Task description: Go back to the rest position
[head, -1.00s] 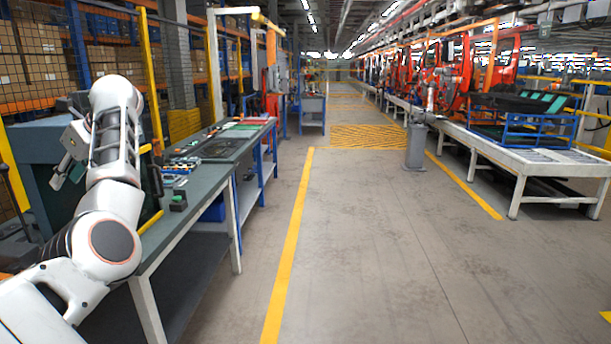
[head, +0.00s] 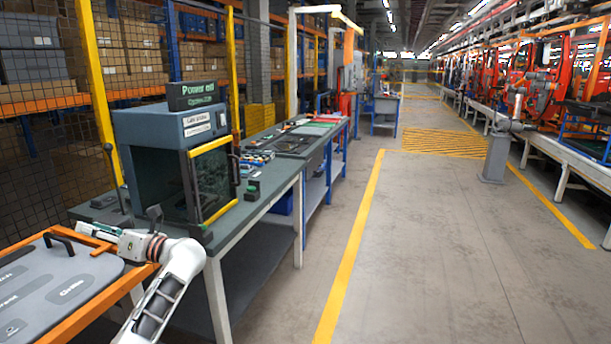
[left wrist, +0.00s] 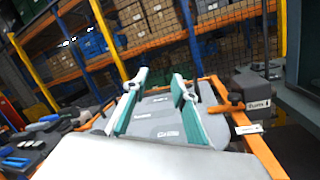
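My left arm comes in at the bottom left of the head view, and its gripper (head: 92,232) is over the right part of an orange-framed station with a grey lid (head: 60,285). In the left wrist view the two teal fingers of the left gripper (left wrist: 160,78) stand apart with nothing between them. The grey lid (left wrist: 160,105) shows behind and between them. I cannot tell how high the fingers are above it. My right gripper is not in view.
A power cell tester box (head: 170,150) with a yellow-edged door stands on the green workbench (head: 240,225), close beyond my left arm. A black handle (head: 60,242) rises from the lid. The aisle floor (head: 430,260) is clear. A grey pedestal (head: 495,157) stands at right.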

